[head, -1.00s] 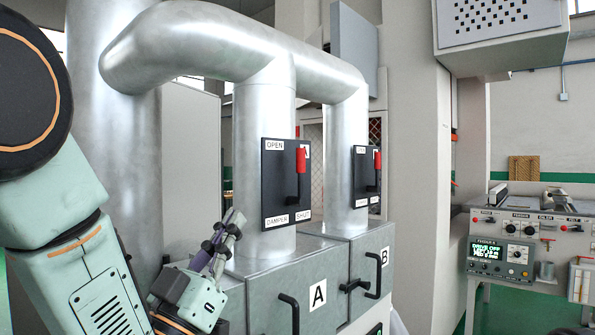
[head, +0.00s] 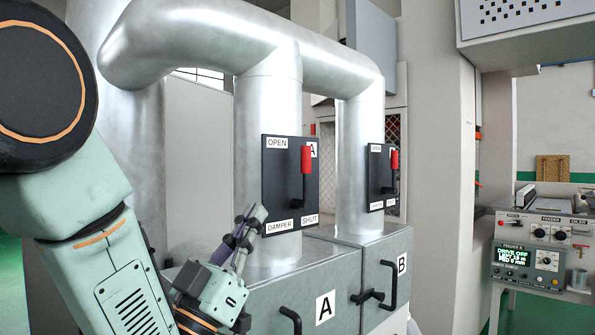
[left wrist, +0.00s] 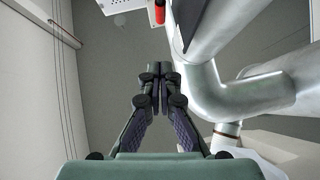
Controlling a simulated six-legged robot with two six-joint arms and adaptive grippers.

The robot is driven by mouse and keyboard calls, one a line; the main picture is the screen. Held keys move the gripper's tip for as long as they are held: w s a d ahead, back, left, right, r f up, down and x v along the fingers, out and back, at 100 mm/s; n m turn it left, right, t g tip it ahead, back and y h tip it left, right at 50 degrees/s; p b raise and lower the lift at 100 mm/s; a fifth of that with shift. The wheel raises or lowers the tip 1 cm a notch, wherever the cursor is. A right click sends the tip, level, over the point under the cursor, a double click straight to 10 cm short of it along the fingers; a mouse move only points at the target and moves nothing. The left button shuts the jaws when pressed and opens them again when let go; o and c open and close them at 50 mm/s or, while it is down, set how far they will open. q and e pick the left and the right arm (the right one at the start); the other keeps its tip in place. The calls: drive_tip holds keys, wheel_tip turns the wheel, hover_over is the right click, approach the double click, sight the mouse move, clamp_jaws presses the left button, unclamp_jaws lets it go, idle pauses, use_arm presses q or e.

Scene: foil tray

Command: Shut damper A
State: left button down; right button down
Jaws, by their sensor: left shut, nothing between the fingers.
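The damper A plate (head: 278,185) is a black panel on the front of the left vertical duct, marked OPEN at the top and SHUT at the lower right. Its red handle (head: 307,160) points up on a black lever. In the left wrist view the closed fingers (left wrist: 160,75) point up, and a red handle end (left wrist: 159,12) shows at the top edge. My right gripper is not in view.
Damper B's plate (head: 381,178) with a red handle is on the duct to the right. Below stand grey cabinets A (head: 343,287) and B (head: 388,262) with black pull handles. A control panel (head: 527,262) stands at far right.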

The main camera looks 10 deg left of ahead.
use_arm(q)
drive_tip(key=p, duration=0.5)
approach(304, 153)
wheel_tip(304, 153, up, 5)
drive_tip(key=w, duration=0.1)
drive_tip(key=w+d+f, duration=0.1)
drive_tip(key=w, duration=0.1)
drive_tip(key=shift+d+p, duration=0.2)
drive_tip(key=shift+p, duration=0.1)
drive_tip(key=shift+w, duration=0.5)
drive_tip(key=shift+s, duration=0.15)
drive_tip(key=shift+d, duration=0.1)
